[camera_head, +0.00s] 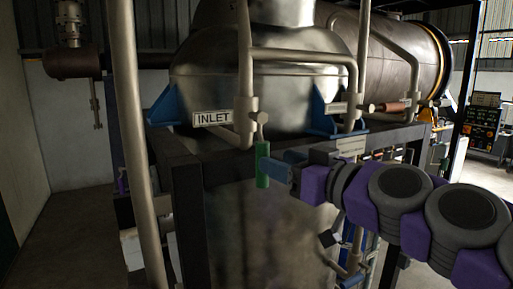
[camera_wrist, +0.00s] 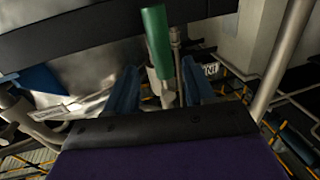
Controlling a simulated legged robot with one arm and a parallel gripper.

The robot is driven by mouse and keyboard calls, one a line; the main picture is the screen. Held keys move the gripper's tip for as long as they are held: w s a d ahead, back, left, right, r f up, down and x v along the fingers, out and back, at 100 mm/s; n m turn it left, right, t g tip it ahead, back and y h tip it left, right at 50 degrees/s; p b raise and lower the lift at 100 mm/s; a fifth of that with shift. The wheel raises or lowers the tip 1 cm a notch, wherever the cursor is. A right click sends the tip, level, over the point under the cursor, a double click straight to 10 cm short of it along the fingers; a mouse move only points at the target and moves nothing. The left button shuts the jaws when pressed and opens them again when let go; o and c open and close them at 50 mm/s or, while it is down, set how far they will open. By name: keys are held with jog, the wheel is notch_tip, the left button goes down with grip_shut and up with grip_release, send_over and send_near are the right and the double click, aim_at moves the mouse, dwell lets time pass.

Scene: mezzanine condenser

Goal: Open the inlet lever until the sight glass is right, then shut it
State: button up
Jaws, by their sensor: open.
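The inlet lever (camera_head: 262,165) has a green handle that hangs straight down from a valve beside the white INLET label (camera_head: 212,118). My gripper (camera_head: 281,166), with blue fingers, is open just right of the green handle in the head view. In the wrist view, the green handle (camera_wrist: 157,42) and its metal shank appear between the two spread fingers of my gripper (camera_wrist: 160,88). Neither finger visibly grips it; I cannot tell whether one touches it. I cannot make out a sight glass in either view.
A second lever with a red-brown handle (camera_head: 392,107) lies sideways to the right. The shiny metal vessel (camera_head: 265,85) stands behind the pipes on a dark frame (camera_head: 190,215). A thick upright pipe (camera_head: 133,130) stands at the left, with open floor (camera_head: 65,225) beyond it.

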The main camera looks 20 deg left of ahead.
jog(key=p+x, duration=0.1)
jog(key=x, duration=0.6)
jog(key=shift+a+p, duration=0.35)
jog(key=shift+a, duration=0.05)
grip_shut()
